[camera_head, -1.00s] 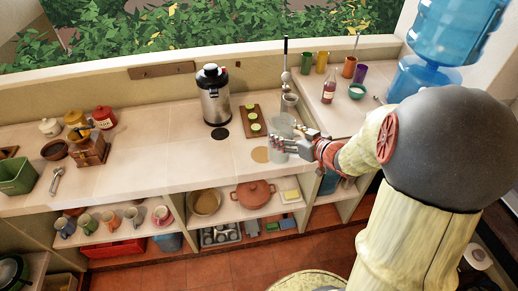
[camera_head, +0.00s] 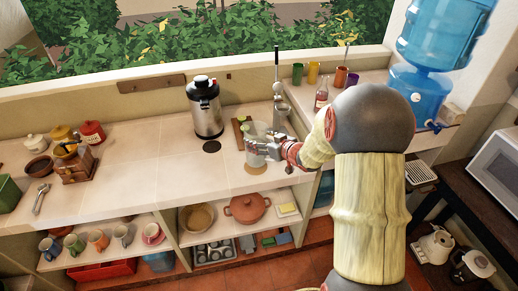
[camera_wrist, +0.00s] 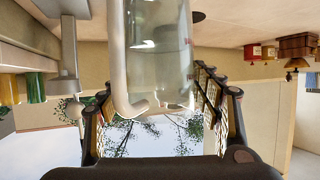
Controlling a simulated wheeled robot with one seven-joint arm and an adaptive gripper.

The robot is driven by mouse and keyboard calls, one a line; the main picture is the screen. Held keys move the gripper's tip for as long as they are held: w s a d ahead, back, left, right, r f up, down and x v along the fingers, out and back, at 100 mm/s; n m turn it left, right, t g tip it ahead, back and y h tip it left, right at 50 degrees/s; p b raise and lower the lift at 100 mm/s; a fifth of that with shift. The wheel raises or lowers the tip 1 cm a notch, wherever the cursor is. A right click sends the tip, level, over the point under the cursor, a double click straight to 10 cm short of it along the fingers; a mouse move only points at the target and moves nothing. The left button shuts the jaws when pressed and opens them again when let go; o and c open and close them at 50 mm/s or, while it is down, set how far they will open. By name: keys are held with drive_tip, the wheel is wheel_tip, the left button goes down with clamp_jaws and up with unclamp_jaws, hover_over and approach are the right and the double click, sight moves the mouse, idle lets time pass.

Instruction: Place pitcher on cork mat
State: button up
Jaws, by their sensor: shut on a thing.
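The clear glass pitcher (camera_head: 255,150) is upright over the tan round cork mat (camera_head: 256,168) near the counter's front edge. Only the front rim of the mat shows below the pitcher. I cannot tell whether the pitcher's base touches it or hangs just above. My gripper (camera_head: 270,149) comes from the right and is shut on the pitcher. In the wrist view the pitcher (camera_wrist: 165,50) appears upside down, with its handle at the left, between the two fingers of my gripper (camera_wrist: 155,95). The mat is not visible there.
A wooden board (camera_head: 240,128) is behind the pitcher, near a tap-like stand (camera_head: 279,100). Shelves with a pot (camera_head: 247,208) are below.

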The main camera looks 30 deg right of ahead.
drive_tip(key=shift+w+f, duration=0.2)
drive_tip(key=shift+w, duration=0.1)
drive_tip(key=shift+w+f+b, duration=0.15)
drive_tip(key=shift+f+b, duration=0.25)
drive_tip(key=shift+f, duration=0.5)
drive_tip(key=shift+w+f+b, duration=0.1)
drive_tip(key=shift+f+b, duration=0.25)
drive_tip(key=shift+f, duration=0.5)
drive_tip(key=shift+f, duration=0.15)
drive_tip(key=o, duration=2.1)
drive_tip(key=shift+s+f, duration=0.1)
drive_tip(key=shift+c, duration=0.2)
